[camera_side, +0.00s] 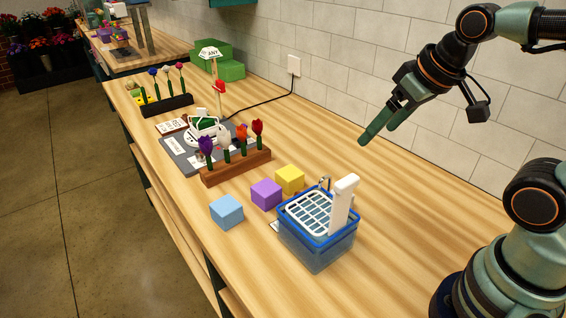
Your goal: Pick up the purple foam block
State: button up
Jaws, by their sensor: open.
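The purple foam block (266,194) sits on the wooden bench, left of the blue basket. A yellow block (290,179) stands close behind it to the right, and a light blue block (227,212) stands in front of it to the left. My gripper (376,133) is in the air at the upper right, well above the bench and apart from the blocks. Its green fingers point down to the left, are open and hold nothing.
A blue basket (318,248) with a white grid and upright white handle stands right of the blocks. A wooden rack (236,166) with several tulips stands behind them. A tiled wall (350,75) runs along the back.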

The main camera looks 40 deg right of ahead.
jog(key=shift+o, duration=0.5)
jog(key=n+g, duration=0.6)
jog(key=n, duration=1.3)
send_over(266, 187)
notch_tip(266, 187, down, 12)
jog(key=f, duration=0.5)
jog(key=shift+s+d+f, duration=0.15)
jog(key=shift+s+f, duration=0.05)
jog(key=shift+f, duration=0.15)
jog(key=shift+w+f, duration=0.15)
jog(key=shift+f, duration=2.75)
jog(key=shift+c, duration=0.3)
